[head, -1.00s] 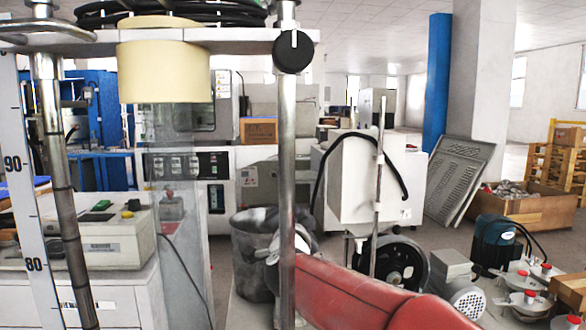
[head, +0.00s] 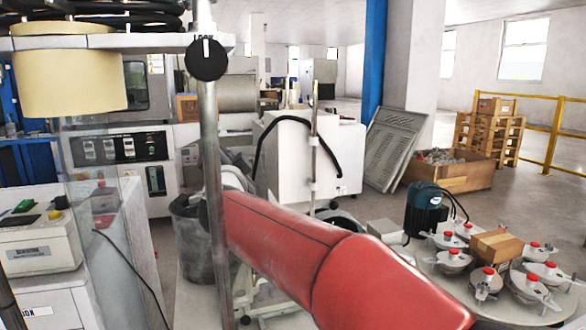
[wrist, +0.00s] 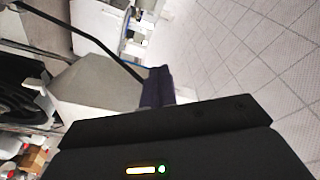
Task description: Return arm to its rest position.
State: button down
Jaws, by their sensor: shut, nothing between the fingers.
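My gripper (wrist: 157,88) shows in the wrist view as dark fingers held together, shut and empty, beyond the wide black wrist housing. Nothing is held. In the head view my red arm runs from the lower right toward the thin metal pole, and the pole covers part of its far end. My gripper cannot be made out in the head view.
The metal pole (head: 211,200) stands in front of part of my arm. A round table (head: 445,273) with red-capped holders and a small carton (head: 496,244) is at right. A white cabinet (head: 290,160) stands behind the arm. Open floor (head: 500,185) lies at back right.

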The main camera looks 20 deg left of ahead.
jog(key=s+d+f+n+g+h, duration=0.1)
jog(key=d+f+n+g, duration=0.15)
jog(key=d, duration=1.05)
jog(key=s+d+f+n+g+h, duration=0.1)
jog(key=s+d+f+n+g, duration=0.2)
jog(key=d, duration=1)
jog(key=s+d+f+g+h, duration=0.1)
jog(key=s+d+f+h, duration=0.1)
jog(key=s+d+f, duration=0.4)
jog(key=s+d+f+g+h+p, duration=0.1)
jog(key=s+d+f+g+h, duration=0.1)
jog(key=s+d+f, duration=0.5)
jog(key=s+d+f+m+g+h, duration=0.1)
jog(key=s+d+f+h, duration=0.3)
jog(key=d, duration=1)
notch_tip(320, 180, down, 2)
jog(key=shift+s+f+g, duration=0.25)
jog(key=shift+s+g, duration=0.3)
jog(key=shift+s, duration=0.65)
